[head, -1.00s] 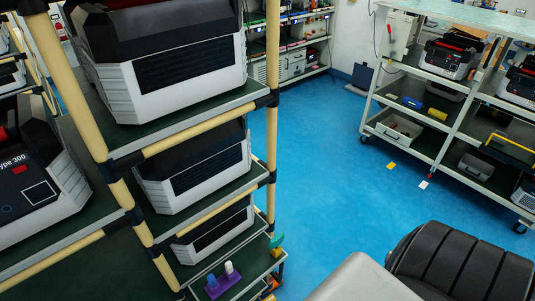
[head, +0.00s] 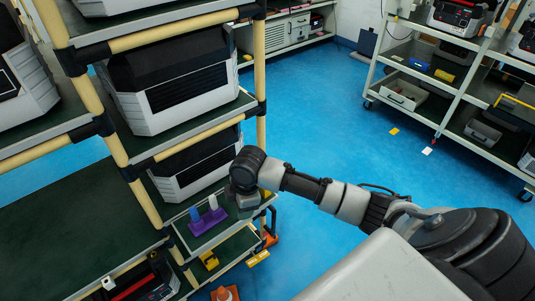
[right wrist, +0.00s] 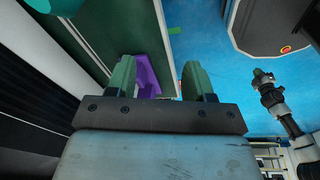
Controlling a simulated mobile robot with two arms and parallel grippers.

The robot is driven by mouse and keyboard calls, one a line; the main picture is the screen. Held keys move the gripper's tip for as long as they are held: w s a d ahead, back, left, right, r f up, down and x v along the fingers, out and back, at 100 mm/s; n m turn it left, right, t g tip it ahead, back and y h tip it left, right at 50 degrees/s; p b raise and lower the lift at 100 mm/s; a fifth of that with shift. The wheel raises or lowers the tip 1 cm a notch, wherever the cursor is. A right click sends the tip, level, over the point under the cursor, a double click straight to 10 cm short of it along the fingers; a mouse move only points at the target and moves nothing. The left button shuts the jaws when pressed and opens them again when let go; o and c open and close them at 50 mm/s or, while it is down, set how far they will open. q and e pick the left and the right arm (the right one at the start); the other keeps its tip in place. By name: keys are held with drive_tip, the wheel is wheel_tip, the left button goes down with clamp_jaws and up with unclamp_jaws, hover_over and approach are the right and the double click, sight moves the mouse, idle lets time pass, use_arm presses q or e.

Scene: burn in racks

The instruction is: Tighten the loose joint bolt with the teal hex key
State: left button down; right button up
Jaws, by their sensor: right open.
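My right gripper (head: 246,206) is at the low front corner of the near rack, seen small and partly hidden by its wrist in the head view. In the right wrist view its two green fingers (right wrist: 158,75) stand apart with nothing held between them. A purple holder (head: 205,224) with a blue and a white peg sits on the low shelf beside the gripper; it also shows beyond the fingers (right wrist: 148,72). A teal rounded thing (right wrist: 52,5) is cut off at the top left of the wrist view; I cannot tell if it is the hex key. The loose bolt cannot be made out.
The near rack has cream posts (head: 258,70), black joints and shelves with grey-black units (head: 170,85). An orange cone (head: 225,294) and a yellow block (head: 208,260) are low by the rack.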

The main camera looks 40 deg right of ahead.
drive_tip(key=w+d+r+n, duration=0.1)
drive_tip(key=d+r, duration=0.2)
drive_tip(key=w+d+r+n+g+h+b, duration=0.1)
drive_tip(key=d+r, duration=0.3)
drive_tip(key=w+d+r+n, duration=0.1)
drive_tip(key=d+r, duration=0.2)
drive_tip(key=r, duration=0.1)
drive_tip(key=shift+w+d+r+n, duration=0.2)
drive_tip(key=shift+w+n, duration=0.1)
drive_tip(key=shift+w, duration=0.1)
wheel_tip(320, 180, down, 11)
drive_tip(key=shift+r+b, duration=0.15)
drive_tip(key=shift+b, duration=0.25)
clamp_jaws()
